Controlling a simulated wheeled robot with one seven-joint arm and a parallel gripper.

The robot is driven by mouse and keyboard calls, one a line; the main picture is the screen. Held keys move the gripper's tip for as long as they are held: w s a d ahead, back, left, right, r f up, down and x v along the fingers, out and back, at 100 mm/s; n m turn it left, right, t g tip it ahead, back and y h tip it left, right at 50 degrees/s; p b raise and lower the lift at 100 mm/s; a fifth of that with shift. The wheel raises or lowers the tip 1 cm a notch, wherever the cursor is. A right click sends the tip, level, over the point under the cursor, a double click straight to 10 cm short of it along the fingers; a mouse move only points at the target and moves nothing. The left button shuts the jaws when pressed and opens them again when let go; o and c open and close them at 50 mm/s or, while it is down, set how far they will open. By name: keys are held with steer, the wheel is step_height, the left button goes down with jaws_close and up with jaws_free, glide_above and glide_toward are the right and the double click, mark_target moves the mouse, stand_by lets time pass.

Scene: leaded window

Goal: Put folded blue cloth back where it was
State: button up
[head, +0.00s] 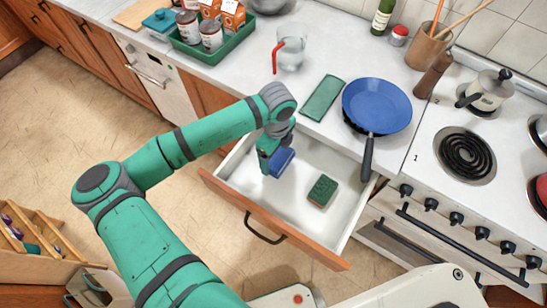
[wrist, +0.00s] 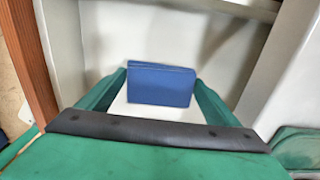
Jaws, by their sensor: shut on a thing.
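The folded blue cloth (head: 281,162) is in my gripper (head: 271,158), over the left part of the open drawer (head: 240,182). In the wrist view the cloth (wrist: 160,85) is a flat blue block between the two green fingers of my gripper (wrist: 160,92), which is shut on it. I cannot tell whether the cloth touches the drawer floor. The wooden drawer front shows at the left of the wrist view (wrist: 32,60).
A green sponge (head: 322,190) lies in the drawer, right of the cloth. On the counter above are a folded green cloth (head: 323,98), a blue pan (head: 377,106) with its handle over the drawer's right side, and a glass jug (head: 290,52).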

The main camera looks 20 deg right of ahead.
mark_target(274, 159)
steer(key=shift+w+a+f, duration=0.1)
steer(key=shift+w+f, duration=0.15)
steer(key=shift+f, duration=0.15)
steer(key=shift+w+a+f, duration=0.1)
steer(key=shift+w+f, duration=0.1)
steer(key=shift+f, duration=1.55)
steer(key=shift+f, duration=0.15)
steer(key=o, duration=1.3)
step_height(274, 159, up, 12)
steer(key=shift+r, duration=0.15)
steer(key=shift+w, duration=0.1)
